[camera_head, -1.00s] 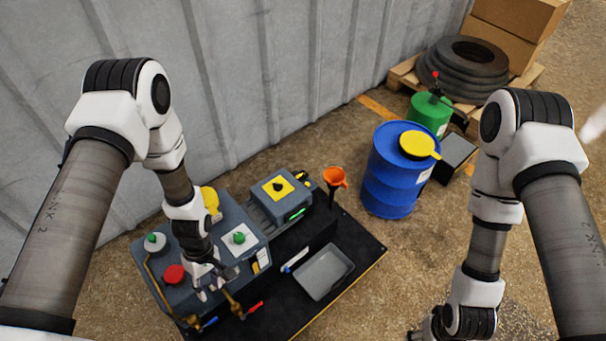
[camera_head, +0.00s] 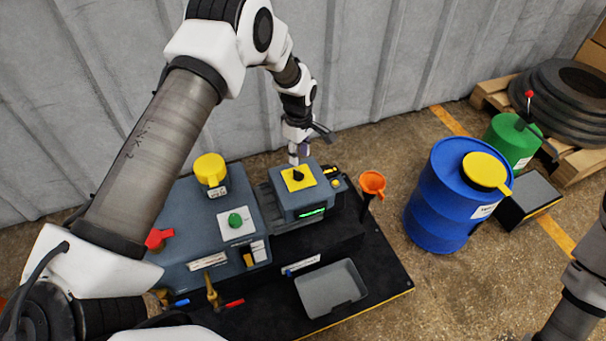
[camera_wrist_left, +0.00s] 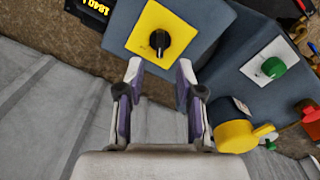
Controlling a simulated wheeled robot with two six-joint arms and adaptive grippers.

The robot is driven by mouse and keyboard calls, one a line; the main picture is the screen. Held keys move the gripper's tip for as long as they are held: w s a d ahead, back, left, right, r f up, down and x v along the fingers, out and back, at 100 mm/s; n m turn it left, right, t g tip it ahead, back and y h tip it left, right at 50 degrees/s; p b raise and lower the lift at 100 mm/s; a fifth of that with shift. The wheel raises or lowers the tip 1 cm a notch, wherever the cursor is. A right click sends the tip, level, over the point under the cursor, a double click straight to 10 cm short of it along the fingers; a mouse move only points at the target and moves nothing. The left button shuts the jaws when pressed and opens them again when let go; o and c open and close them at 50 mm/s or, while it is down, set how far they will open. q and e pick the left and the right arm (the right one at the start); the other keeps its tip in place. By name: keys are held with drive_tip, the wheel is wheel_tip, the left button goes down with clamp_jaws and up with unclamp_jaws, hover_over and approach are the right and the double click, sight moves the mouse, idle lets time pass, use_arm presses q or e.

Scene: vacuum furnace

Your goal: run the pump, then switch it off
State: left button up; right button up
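A grey box (camera_head: 318,200) with a green-lit display carries a yellow plate (camera_head: 289,185) with a black rotary knob (camera_head: 299,174). In the left wrist view, the knob (camera_wrist_left: 160,39) sits on the yellow plate (camera_wrist_left: 185,22), just beyond my fingertips. My left gripper (camera_head: 296,158) is behind the box, near the wall side. The wrist view shows its two fingers (camera_wrist_left: 159,70) apart with nothing between them, not touching the knob. A green button (camera_head: 235,220) sits on a white plate on the larger grey housing (camera_head: 190,200). My right gripper is outside the frames.
A yellow cap (camera_head: 210,168) and a red handle (camera_head: 157,238) stand on the housing. A grey tray (camera_head: 330,290) lies in front. An orange funnel (camera_head: 372,183) and a blue drum (camera_head: 440,205) stand right. The corrugated wall (camera_head: 400,60) is close behind my left gripper.

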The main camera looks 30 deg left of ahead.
sight(300, 172)
use_arm(q)
wheel_tip(300, 172, down, 8)
drive_tip(key=shift+r+b, duration=0.25)
drive_tip(key=shift+b, duration=0.4)
clamp_jaws()
